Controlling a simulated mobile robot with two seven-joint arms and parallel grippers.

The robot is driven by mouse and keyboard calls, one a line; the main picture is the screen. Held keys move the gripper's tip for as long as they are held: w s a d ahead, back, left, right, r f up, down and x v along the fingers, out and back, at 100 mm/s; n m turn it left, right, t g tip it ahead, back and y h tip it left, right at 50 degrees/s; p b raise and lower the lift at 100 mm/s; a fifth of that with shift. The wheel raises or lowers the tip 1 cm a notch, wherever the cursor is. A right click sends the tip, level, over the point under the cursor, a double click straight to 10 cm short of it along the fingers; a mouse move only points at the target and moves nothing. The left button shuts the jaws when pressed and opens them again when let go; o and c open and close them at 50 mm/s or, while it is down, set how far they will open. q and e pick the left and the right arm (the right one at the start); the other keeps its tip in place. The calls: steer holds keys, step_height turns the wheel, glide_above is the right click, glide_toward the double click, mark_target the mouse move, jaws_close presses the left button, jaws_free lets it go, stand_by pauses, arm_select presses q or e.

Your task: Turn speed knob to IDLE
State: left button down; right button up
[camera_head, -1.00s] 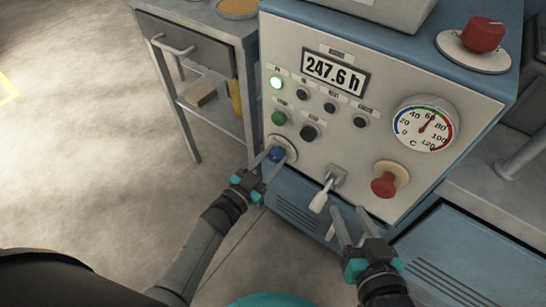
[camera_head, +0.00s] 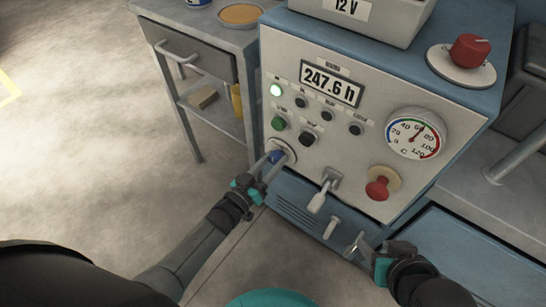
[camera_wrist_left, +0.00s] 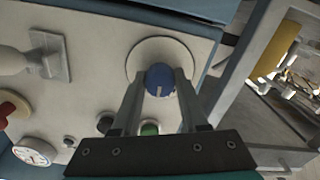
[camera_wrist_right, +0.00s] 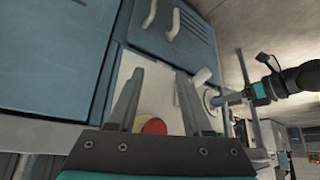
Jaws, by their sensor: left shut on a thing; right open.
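The blue speed knob (camera_head: 277,156) sits on a round pale dial (camera_head: 288,147) at the lower left of the white panel. My left gripper (camera_head: 271,163) is shut on the knob, with one finger on each side of it. The left wrist view shows the blue knob (camera_wrist_left: 160,80) between the fingers, with a pale pointer line on its face. No dial lettering can be read, so I cannot tell its setting. My right gripper (camera_head: 368,245) is open and empty, low in front of the blue cabinet, apart from the panel.
A white lever (camera_head: 322,195) and a red mushroom button (camera_head: 380,187) stick out right of the knob. A gauge (camera_head: 416,135), lamps and buttons lie above. A red rotary switch (camera_head: 470,50) stands on top. A grey trolley (camera_head: 195,80) stands left, with open floor before it.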

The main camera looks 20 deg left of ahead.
arm_select(q)
steer(key=n, duration=0.3)
steer(key=shift+p, duration=0.35)
steer(key=shift+n, duration=1.3)
arm_select(e)
steer(key=shift+s+d+r+g+h, duration=0.15)
steer(key=shift+s+d+g+h, duration=0.05)
steer(key=shift+s+d+g, duration=0.35)
steer(key=shift+s+d+r+g+h, duration=0.2)
steer(key=shift+s+d+g, duration=0.25)
steer(key=shift+s+d, duration=0.2)
steer(key=shift+f, duration=0.1)
arm_select(q)
steer(key=shift+c, duration=2.1)
jaws_free()
arm_select(e)
steer(key=shift+a, duration=0.1)
